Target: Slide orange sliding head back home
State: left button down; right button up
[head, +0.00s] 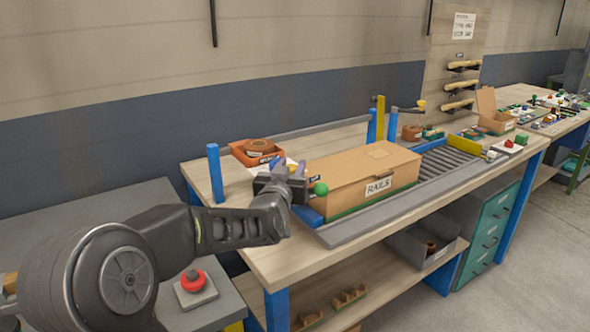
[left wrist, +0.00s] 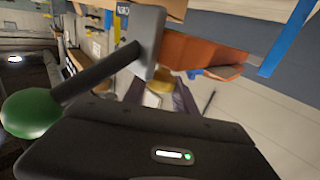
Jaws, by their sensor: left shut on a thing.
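My left gripper (head: 284,180) is at the left end of the blue-framed roller conveyor, beside a cardboard box marked RAILS (head: 365,172). Its dark fingers also show in the left wrist view (left wrist: 176,97). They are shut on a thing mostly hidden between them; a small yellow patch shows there. A green ball knob (head: 320,188) is just right of the gripper. In the left wrist view the green knob (left wrist: 31,113) sits on a black rod from a grey block (left wrist: 150,42). I cannot clearly make out the orange sliding head. My right gripper is not in view.
An orange bin (head: 238,153) with brown rings stands behind the gripper, near a blue post (head: 216,174). Bare rollers (head: 450,165) lie right of the box. A red button (head: 191,277) is on the near-left surface. The bench's front left corner is clear.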

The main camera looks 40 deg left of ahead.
pick_arm(q)
jog(key=shift+s+a+f, duration=0.1)
jog(key=c, duration=1.4)
grip_release()
jog(key=shift+c, duration=0.2)
jog(key=o, duration=0.3)
jog(key=shift+s, duration=0.25)
jog(key=shift+o, duration=0.7)
jog(key=shift+w, duration=0.1)
jog(key=v, duration=0.7)
jog(key=shift+s+d+b, duration=0.2)
jog(key=shift+s+b, duration=0.15)
jog(key=shift+b, duration=0.1)
